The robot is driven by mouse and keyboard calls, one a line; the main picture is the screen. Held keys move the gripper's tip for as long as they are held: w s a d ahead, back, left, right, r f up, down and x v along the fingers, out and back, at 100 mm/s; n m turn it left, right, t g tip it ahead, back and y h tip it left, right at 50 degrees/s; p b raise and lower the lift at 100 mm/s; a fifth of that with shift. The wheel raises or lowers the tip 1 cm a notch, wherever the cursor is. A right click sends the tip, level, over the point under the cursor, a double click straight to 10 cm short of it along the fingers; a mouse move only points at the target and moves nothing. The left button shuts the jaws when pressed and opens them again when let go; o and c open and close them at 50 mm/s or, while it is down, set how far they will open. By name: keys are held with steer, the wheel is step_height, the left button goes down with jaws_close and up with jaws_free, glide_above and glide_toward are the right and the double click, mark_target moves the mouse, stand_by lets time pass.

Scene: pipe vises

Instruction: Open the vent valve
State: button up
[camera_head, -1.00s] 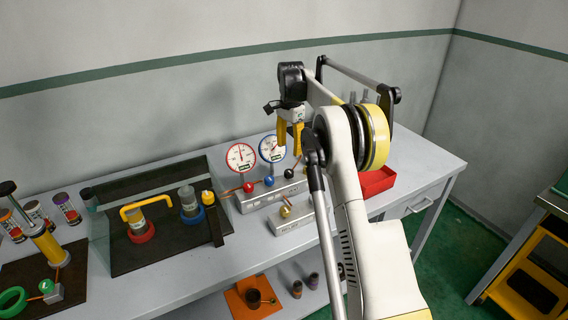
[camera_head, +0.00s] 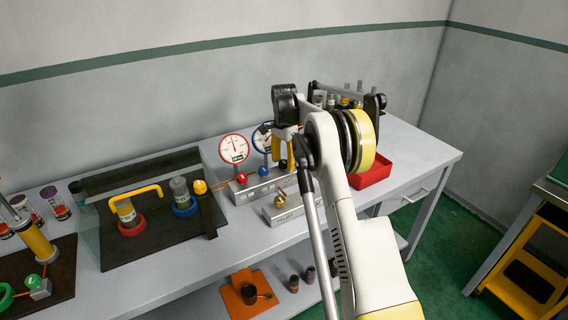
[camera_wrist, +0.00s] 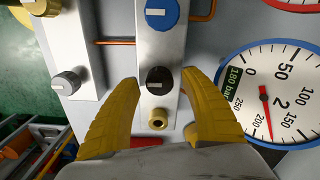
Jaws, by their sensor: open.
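A grey valve block (camera_head: 245,193) on the bench carries a red knob (camera_head: 241,178), a blue knob (camera_head: 263,171) and a black knob (camera_wrist: 159,80). No label naming the vent valve is readable. In the wrist view the black knob lies between the two yellow fingers of my open gripper (camera_wrist: 162,95), with a gap on each side. The blue knob also shows in the wrist view (camera_wrist: 161,13). In the head view my gripper (camera_head: 283,153) hides the black knob.
A red-rimmed gauge (camera_head: 233,148) stands behind the block; a blue-rimmed gauge (camera_wrist: 272,95) is close to the right finger. A second block (camera_head: 283,212) with a brass knob (camera_head: 280,202) is in front. A red tray (camera_head: 372,174) lies right. Glass-fronted pipe fixtures stand left.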

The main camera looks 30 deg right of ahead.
jaws_close()
steer(key=n+p, duration=0.2)
steer(key=n, duration=0.1)
steer(key=shift+r+n, duration=0.1)
steer(key=shift+n, duration=0.2)
steer(key=n+p, duration=0.1)
steer(key=n, duration=0.3)
steer(key=shift+w+a+n, duration=0.1)
steer(key=shift+n, duration=0.2)
steer(key=n+p, duration=0.1)
steer(key=n, duration=0.3)
steer(key=shift+a+n+p, duration=0.1)
steer(key=shift+n+p, duration=0.4)
steer(key=shift+n, duration=1.6)
